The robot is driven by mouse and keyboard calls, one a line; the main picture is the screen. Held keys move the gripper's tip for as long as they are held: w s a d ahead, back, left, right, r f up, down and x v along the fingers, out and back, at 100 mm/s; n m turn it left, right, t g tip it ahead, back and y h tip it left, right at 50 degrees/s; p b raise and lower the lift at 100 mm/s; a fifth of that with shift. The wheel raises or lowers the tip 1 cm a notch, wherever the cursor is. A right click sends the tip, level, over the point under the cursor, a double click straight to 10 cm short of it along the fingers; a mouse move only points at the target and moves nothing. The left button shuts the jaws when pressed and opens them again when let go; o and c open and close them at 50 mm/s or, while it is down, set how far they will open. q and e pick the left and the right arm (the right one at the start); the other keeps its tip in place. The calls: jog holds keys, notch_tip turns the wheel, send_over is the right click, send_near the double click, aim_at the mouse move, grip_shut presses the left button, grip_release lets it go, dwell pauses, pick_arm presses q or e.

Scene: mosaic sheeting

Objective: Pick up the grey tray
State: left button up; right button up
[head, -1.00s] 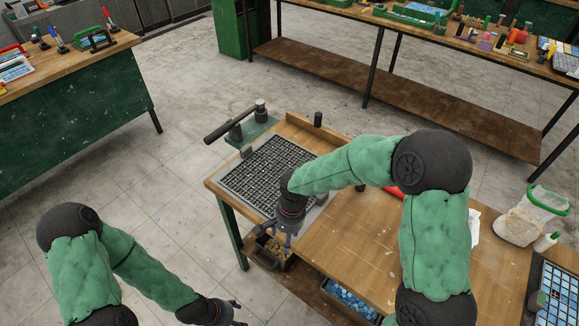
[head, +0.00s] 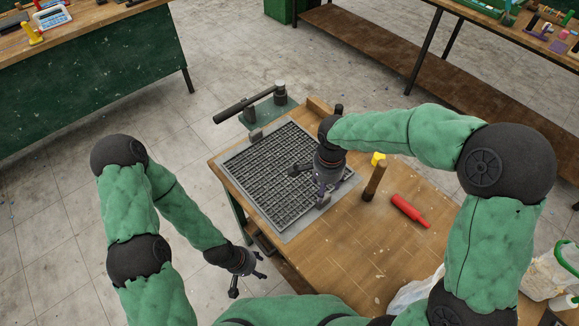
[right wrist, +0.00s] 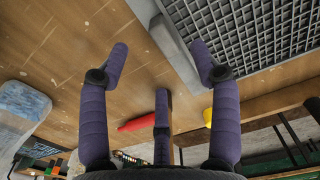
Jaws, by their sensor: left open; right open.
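The grey tray (head: 286,233) lies flat on the wooden bench, a square plate with a dark grid of small cells. A small grey block, perhaps a handle, stands at its far-left edge (head: 256,135), another at its near-right edge (head: 322,201). My right gripper (head: 318,190) is open over the right part of the tray. In the right wrist view its open fingers (right wrist: 160,50) point towards the tray's edge (right wrist: 182,62), with the near block (right wrist: 172,38) between them and nothing held. My left gripper (head: 247,283) is open and empty, left of the bench's front edge.
A lever tool on a green base (head: 268,115) stands behind the tray.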

aim_at(325, 198)
notch_tip(325, 198, down, 3)
jog(key=shift+w+d+f+b, duration=0.1)
jog(key=shift+d+f+b, duration=0.2)
jog(key=shift+f, duration=0.6)
jog(key=shift+d+f+b, duration=0.1)
jog(key=shift+f+b, duration=0.25)
jog(key=shift+f, duration=0.5)
jog(key=shift+w+d+f+b, duration=0.15)
jog(key=shift+f+b, duration=0.2)
jog(key=shift+f, duration=0.55)
jog(key=shift+s, duration=0.1)
grip_shut()
